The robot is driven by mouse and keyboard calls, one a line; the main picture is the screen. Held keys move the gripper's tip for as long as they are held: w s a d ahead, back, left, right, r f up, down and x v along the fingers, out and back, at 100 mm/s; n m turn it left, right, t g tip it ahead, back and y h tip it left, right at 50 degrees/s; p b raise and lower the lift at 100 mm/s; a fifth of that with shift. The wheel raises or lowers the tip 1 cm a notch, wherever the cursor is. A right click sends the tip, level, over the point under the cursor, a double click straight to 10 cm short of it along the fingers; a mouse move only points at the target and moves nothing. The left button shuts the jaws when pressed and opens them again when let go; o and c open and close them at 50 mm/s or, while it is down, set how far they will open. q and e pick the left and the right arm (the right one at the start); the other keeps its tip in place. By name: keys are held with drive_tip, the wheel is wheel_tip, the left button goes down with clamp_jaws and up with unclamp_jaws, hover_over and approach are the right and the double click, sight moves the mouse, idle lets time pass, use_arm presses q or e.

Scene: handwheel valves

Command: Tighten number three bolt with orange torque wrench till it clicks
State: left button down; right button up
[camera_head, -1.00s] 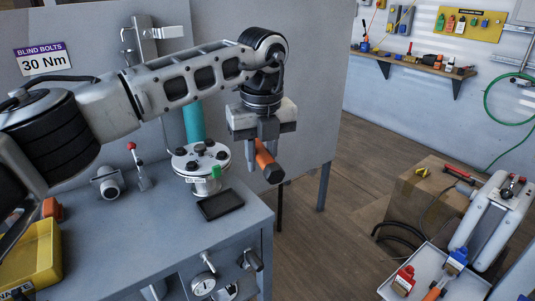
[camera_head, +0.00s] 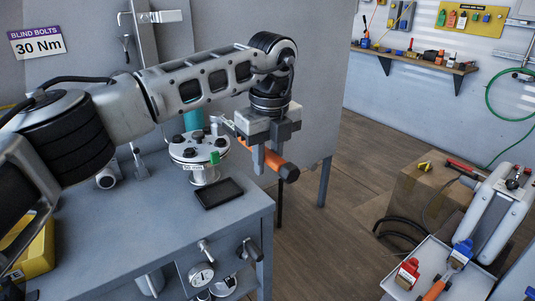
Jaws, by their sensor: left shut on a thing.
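My left gripper (camera_head: 266,158) is shut on the orange torque wrench (camera_head: 285,170). Its orange handle sticks out to the lower right of the fingers, and its thin metal end reaches toward the upper left. The fingers and palm hide the middle of the wrench. The wrench's far end is near the right rim of the round white flange (camera_head: 196,158); I cannot tell whether it touches a bolt. The flange carries several dark bolts and a green tag (camera_head: 214,157); the bolt numbers are not readable. My right gripper is not in view.
The flange stands on a grey bench (camera_head: 130,230) with a dark flat pad (camera_head: 219,193) in front. A sign (camera_head: 38,41) reads "BLIND BOLTS 30 Nm". A tray (camera_head: 425,258) with red- and blue-tagged tools stands at lower right, near a cardboard box (camera_head: 408,192).

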use_arm(q)
drive_tip(key=shift+r, duration=0.1)
drive_tip(key=shift+s+d, duration=0.1)
drive_tip(key=shift+s, duration=0.05)
drive_tip(key=shift+s+d, duration=0.15)
drive_tip(key=shift+s, duration=0.1)
drive_tip(key=shift+f, duration=0.2)
idle(1.0)
drive_tip(key=shift+f+b, duration=1)
drive_tip(key=shift+f, duration=0.15)
drive_tip(key=c, duration=2.1)
unclamp_jaws()
drive_tip(key=shift+r, duration=0.1)
clamp_jaws()
